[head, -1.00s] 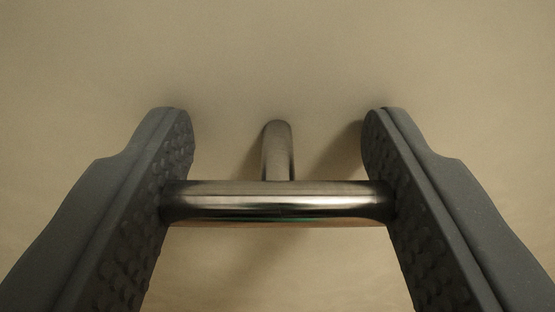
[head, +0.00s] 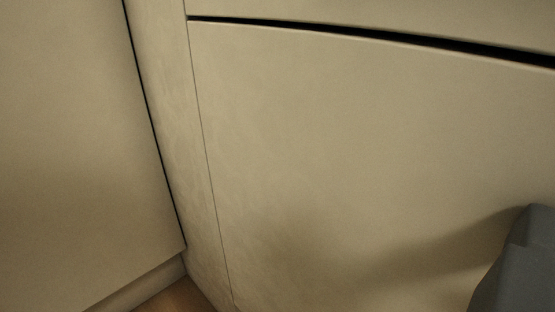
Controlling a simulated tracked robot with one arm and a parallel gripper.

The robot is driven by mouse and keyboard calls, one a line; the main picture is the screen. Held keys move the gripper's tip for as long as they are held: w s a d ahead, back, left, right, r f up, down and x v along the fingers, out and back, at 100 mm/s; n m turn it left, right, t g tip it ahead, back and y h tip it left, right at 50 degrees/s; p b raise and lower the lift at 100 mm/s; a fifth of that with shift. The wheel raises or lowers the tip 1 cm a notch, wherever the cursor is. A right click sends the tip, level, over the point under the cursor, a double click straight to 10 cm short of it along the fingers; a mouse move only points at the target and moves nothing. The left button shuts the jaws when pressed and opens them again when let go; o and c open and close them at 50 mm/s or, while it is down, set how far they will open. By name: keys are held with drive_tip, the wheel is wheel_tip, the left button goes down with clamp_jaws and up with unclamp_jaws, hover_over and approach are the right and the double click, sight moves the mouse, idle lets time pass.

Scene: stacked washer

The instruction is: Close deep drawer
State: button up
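A large plain beige front (head: 350,130), which looks like the deep drawer's front, fills the middle and right of the head view. A dark gap (head: 370,36) runs along its top edge; whether the drawer stands out from the cabinet I cannot tell. No handle shows on the visible part. Of my gripper, only a dark grey piece (head: 520,265) shows at the lower right edge, in front of the panel. Its fingertips are not both in view, so its opening is hidden. Nothing is seen held.
Another beige front (head: 75,130) stands at the left, with a dark seam (head: 155,125) on its right side. A narrow strip (head: 170,90) separates the two fronts. A plinth (head: 140,283) and a bit of wooden floor (head: 175,300) show at the bottom left.

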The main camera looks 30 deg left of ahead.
drive_tip(key=shift+d+r, duration=0.15)
drive_tip(key=shift+r, duration=0.05)
drive_tip(key=p+v, duration=0.5)
drive_tip(key=v, duration=0.8)
drive_tip(key=shift+s+a+f, duration=0.2)
drive_tip(key=shift+s+a, duration=0.05)
drive_tip(key=shift+s, duration=0.1)
drive_tip(key=shift+s, duration=0.1)
